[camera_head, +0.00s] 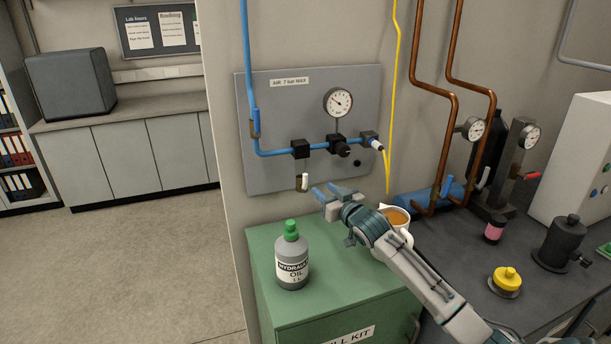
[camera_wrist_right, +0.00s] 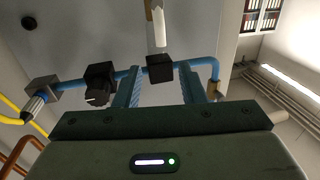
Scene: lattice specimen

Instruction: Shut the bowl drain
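The bowl drain (camera_head: 304,182) is a small white piece with a brownish part beside it. It hangs below a black block (camera_head: 300,149) on the blue air line. In the right wrist view the white piece (camera_wrist_right: 158,25) and the block (camera_wrist_right: 160,68) appear with the drain pointing up the picture. My right gripper (camera_head: 329,191) is just right of and slightly below the drain in the head view. Its two fingers (camera_wrist_right: 158,72) are apart with nothing between them; the drain shows beyond their tips. Whether the drain is open or shut, I cannot tell. My left gripper is out of view.
A grey bottle with a green cap (camera_head: 291,257) and a jug of amber liquid (camera_head: 397,222) stand on a green cabinet (camera_head: 340,300) below my right arm. A gauge (camera_head: 338,102) and a black knob (camera_head: 340,146) are on the panel near the drain.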

